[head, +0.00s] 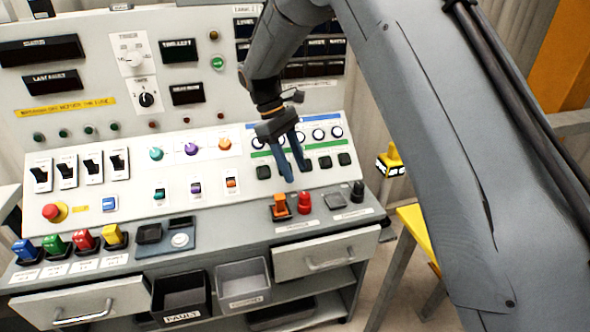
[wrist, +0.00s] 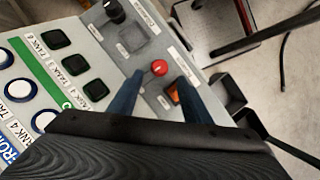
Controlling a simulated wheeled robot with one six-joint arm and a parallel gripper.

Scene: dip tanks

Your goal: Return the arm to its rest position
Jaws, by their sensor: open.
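My gripper (head: 292,160) is open and empty, with its two blue fingers pointing down over the right part of the grey control console (head: 120,215). The fingers also show in the wrist view (wrist: 157,97), spread apart. Below them on the ledge are an orange rocker switch (head: 281,207) and a red knob (head: 304,202). In the wrist view the red knob (wrist: 159,68) shows between and beyond the fingers, and the orange switch (wrist: 173,92) is close to the right finger. My arm crosses the right side of the head view.
A black knob (head: 357,191) stands at the ledge's right end. Colored plugs (head: 83,239) line its left end. Below are a black bin (head: 181,292), a grey bin (head: 243,283) and a drawer (head: 325,254). A yellow-topped stand (head: 418,235) is right of the console.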

